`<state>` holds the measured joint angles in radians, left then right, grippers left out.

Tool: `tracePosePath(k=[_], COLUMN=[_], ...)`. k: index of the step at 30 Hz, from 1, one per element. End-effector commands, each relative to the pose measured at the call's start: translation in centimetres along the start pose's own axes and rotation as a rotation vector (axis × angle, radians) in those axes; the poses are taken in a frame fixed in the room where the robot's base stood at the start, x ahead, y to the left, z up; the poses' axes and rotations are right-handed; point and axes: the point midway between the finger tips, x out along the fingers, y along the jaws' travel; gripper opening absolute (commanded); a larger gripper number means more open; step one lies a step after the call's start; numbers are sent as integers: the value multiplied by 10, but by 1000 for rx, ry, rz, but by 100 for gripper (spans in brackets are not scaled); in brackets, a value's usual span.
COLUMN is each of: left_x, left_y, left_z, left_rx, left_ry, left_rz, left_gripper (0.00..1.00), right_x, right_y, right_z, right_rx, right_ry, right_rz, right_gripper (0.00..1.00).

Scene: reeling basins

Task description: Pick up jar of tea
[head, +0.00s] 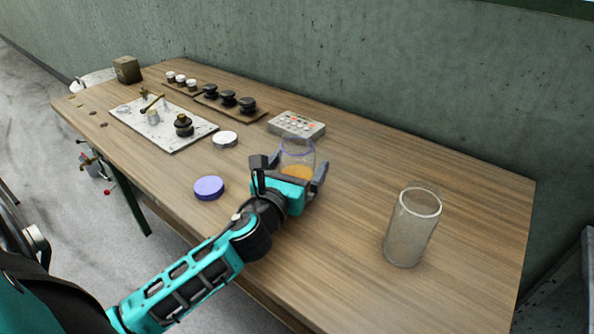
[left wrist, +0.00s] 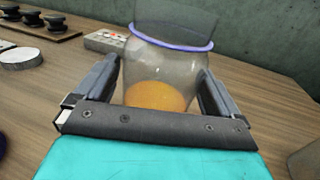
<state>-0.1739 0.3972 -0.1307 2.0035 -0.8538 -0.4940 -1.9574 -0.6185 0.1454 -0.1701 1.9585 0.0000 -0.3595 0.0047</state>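A clear glass jar (head: 298,154) with a purple rim and orange tea in its lower part stands on the wooden table. In the left wrist view the jar (left wrist: 160,68) is upright, between the two fingers. My left gripper (head: 291,172) is around the jar from the near side, its fingers spread wide, one on each side. The fingers are very close to the glass; I see no clear grip on it. The jar's base is hidden behind my gripper. My right gripper is not in view.
A purple lid (head: 209,187) and a pale round lid (head: 225,139) lie left of the jar. A button box (head: 296,124) stands behind it. A tall glass cylinder (head: 411,232) stands to the right. A white board (head: 160,127) with small parts lies at far left.

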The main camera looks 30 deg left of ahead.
Motion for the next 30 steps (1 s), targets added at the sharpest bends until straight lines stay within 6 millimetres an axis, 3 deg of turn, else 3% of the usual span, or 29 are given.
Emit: tracePosePath(k=[2,18,30], left_x=[0,0,0], left_y=[0,0,1], left_z=[0,0,4], left_rx=[0,0,0], left_ry=[0,0,-2], left_rz=[0,0,0], left_gripper=[88,38,37], right_x=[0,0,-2], right_y=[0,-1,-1], right_z=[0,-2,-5], right_rx=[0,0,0], right_ry=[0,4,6], right_rz=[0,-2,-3], right_gripper=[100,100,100])
